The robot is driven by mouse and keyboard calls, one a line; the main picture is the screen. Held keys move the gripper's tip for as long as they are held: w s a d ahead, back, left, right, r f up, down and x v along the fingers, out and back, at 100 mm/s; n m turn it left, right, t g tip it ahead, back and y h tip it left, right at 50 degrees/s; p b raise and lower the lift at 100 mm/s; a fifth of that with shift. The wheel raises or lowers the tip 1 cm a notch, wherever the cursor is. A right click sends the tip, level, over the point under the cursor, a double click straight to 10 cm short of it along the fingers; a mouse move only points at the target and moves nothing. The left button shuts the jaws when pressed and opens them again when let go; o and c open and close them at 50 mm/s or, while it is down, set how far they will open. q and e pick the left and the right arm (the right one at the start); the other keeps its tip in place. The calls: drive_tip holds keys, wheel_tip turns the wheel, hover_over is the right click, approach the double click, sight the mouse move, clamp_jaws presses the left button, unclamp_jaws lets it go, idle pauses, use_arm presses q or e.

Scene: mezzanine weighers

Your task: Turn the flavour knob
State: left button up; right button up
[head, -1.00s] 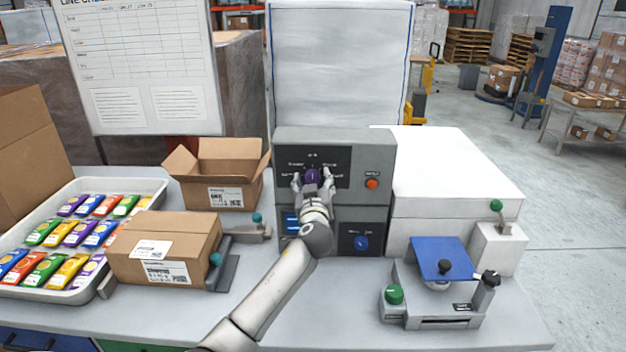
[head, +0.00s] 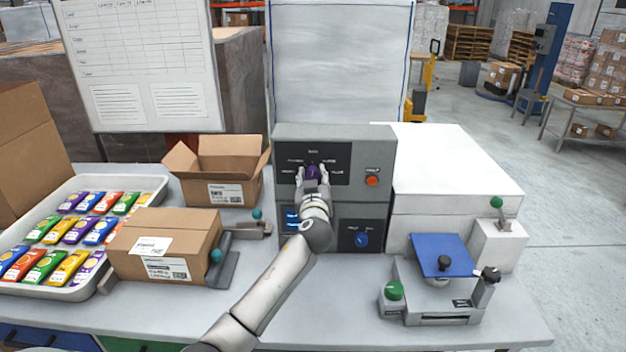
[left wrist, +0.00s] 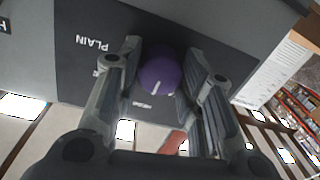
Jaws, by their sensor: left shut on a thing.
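The purple flavour knob (head: 313,172) sits on the dark upper panel of the grey control box (head: 335,134). In the left wrist view the knob (left wrist: 160,74) is round with a pale pointer line and lies between my finger pads. My left gripper (head: 312,176) reaches the panel from the front and is shut on the knob, one finger on each side. It also fills the left wrist view (left wrist: 163,82). A printed label reading PLAIN shows beside the knob there; other labels are partly hidden or too small to read. My right gripper is not in view.
A red-orange button (head: 372,181) is right of the knob, and a blue knob (head: 362,240) is below. A closed carton (head: 140,232), an open carton (head: 228,195) and a tray (head: 78,293) of coloured packets stand left. A blue-topped device (head: 428,255) stands right.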

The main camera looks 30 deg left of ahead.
use_arm(q)
drive_tip(key=m+b, duration=0.1)
drive_tip(key=m, duration=0.2)
drive_tip(key=shift+f, duration=0.15)
drive_tip(key=m, duration=0.2)
drive_tip(key=shift+m+b, duration=0.3)
drive_tip(key=shift+m, duration=1.4)
drive_tip(key=o, duration=1)
drive_tip(key=shift+o, duration=0.2)
